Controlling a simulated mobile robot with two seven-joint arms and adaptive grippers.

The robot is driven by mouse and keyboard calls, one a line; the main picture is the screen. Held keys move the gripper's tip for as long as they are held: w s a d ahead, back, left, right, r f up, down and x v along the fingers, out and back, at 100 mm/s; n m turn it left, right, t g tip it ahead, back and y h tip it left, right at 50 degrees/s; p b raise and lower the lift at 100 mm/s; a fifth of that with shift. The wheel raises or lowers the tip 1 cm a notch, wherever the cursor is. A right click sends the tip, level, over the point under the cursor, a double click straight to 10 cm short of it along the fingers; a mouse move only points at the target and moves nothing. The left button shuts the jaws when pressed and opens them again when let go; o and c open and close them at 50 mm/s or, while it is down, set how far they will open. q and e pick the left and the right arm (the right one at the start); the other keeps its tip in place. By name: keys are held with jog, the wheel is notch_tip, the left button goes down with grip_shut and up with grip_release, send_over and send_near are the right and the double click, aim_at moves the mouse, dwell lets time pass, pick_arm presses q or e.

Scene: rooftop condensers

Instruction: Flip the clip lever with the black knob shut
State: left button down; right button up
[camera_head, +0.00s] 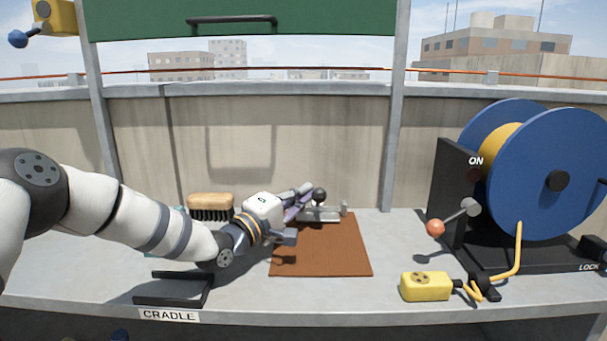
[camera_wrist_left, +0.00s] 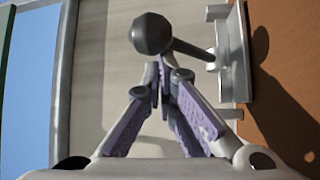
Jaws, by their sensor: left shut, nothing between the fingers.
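The clip lever's black knob (camera_head: 320,194) stands at the back of the brown mat (camera_head: 325,255), just beyond the tips of my left gripper (camera_head: 302,192). The clip's grey metal base (camera_head: 325,213) lies along the mat's back edge. In the left wrist view the knob (camera_wrist_left: 152,33) is on a thin grey rod (camera_wrist_left: 195,50) that runs to the metal base (camera_wrist_left: 237,60). My left gripper (camera_wrist_left: 163,80) is shut and empty, its tips just below the knob in that view. I cannot tell whether they touch it. My right gripper is not in view.
A wooden brush (camera_head: 210,206) stands behind my left arm. A black cradle (camera_head: 172,290) is at the front left. A blue cable reel (camera_head: 550,170) with an orange-knobbed lever (camera_head: 436,228) and a yellow socket box (camera_head: 425,286) are at the right. The mat's front is clear.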

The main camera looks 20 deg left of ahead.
pick_arm(q)
notch_tip(320, 180, up, 10)
dwell(0.4)
